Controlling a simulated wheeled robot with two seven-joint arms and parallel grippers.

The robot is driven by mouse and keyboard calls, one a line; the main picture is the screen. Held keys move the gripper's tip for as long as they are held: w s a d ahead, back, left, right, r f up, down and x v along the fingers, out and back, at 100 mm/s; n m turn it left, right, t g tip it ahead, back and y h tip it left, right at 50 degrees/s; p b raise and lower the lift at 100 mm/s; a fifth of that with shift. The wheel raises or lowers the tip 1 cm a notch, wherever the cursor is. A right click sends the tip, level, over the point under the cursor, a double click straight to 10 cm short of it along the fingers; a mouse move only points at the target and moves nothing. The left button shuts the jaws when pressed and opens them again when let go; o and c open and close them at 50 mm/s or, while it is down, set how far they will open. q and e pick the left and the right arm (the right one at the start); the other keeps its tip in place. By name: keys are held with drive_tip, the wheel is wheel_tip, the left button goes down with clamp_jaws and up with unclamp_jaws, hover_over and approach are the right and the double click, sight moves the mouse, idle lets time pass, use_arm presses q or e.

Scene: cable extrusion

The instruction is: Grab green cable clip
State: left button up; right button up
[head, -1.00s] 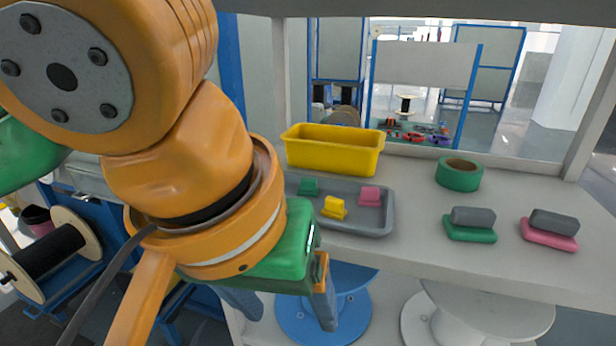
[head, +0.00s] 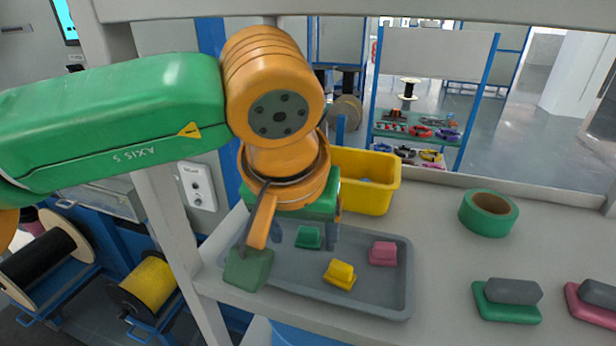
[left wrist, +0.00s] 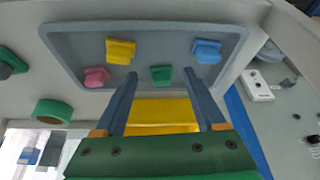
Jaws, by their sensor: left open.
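The green cable clip (head: 309,237) lies in the grey tray (head: 398,300), towards its far side. It also shows in the left wrist view (left wrist: 161,75), between and beyond the fingertips. My left gripper (head: 305,243) hangs over the tray with its fingers open and pointing down, one to each side of the green clip in the picture. It holds nothing. The left wrist view shows both fingers (left wrist: 160,84) apart and the clip clear of them. My right gripper is not in view.
A yellow clip (head: 340,274) and a pink clip (head: 383,253) lie in the tray near the green one. A blue clip (left wrist: 207,51) shows in the left wrist view. A yellow bin (head: 372,190) stands behind the tray. Green tape (head: 488,213) is at the right.

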sight(308, 231)
use_arm(q)
drive_tip(key=shift+w+d+r+p, duration=0.1)
drive_tip(key=shift+w+r+p, duration=0.1)
drive_tip(key=shift+w+p, duration=0.35)
drive_tip(key=shift+w+d+r+p, duration=0.1)
drive_tip(key=shift+w+r+p, duration=0.1)
drive_tip(key=shift+w, duration=0.5)
drive_tip(key=x, duration=0.4)
drive_tip(key=shift+s, duration=0.15)
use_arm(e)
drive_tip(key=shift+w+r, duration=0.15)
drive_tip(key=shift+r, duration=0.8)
